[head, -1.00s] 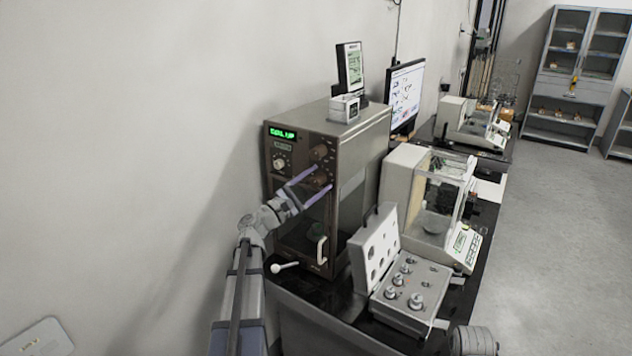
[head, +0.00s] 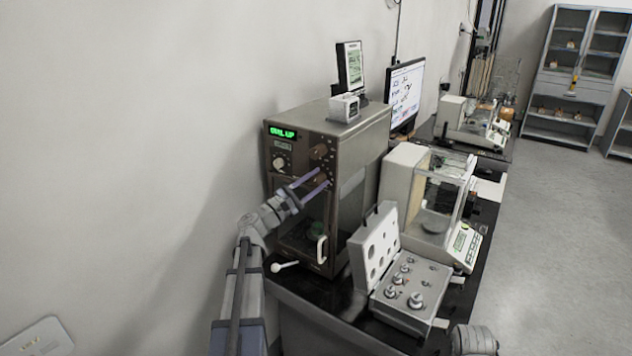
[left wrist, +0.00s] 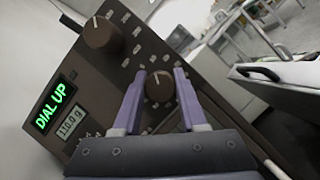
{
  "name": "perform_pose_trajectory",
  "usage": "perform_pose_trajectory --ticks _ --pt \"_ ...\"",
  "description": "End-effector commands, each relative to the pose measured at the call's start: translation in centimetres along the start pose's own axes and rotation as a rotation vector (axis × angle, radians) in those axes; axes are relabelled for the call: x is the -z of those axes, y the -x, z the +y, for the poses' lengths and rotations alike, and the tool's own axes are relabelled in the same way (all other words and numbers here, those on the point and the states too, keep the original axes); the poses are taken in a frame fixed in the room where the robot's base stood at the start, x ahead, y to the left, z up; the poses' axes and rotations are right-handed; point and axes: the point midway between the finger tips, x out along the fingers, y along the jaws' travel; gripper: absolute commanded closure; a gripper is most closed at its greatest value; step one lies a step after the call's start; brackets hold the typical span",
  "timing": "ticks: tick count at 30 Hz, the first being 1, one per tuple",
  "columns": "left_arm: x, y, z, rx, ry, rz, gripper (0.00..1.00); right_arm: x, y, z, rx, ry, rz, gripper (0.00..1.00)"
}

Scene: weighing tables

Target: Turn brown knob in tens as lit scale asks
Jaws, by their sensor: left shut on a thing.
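The brown scale (head: 352,140) stands on the dark table with its green display (head: 281,132) lit. The display reads DIAL UP in the left wrist view (left wrist: 54,107). A small readout (left wrist: 72,125) below it seems to show 110.0 g. The lower brown knob (left wrist: 159,88) has a white mark near its top edge. My left gripper (head: 323,177) is shut on this knob, one finger on each side. The upper brown knob (head: 319,152) is free; it also shows in the left wrist view (left wrist: 101,34). My right gripper is not in view.
A pale dial (head: 281,162) sits left of the brown knobs. A white door handle (head: 321,250) sticks out below. An open weight case (head: 402,317) and a glass-sided balance (head: 407,190) stand to the right. The wall is close on the left.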

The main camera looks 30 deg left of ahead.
Motion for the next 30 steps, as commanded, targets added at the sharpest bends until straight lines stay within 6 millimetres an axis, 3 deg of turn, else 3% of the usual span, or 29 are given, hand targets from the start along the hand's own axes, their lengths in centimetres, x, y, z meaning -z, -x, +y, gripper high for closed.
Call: perform_pose_trajectory --ticks 30 --pt "0.0 0.0 -0.1 0.194 -0.463 0.0 1.0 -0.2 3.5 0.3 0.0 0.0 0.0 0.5"
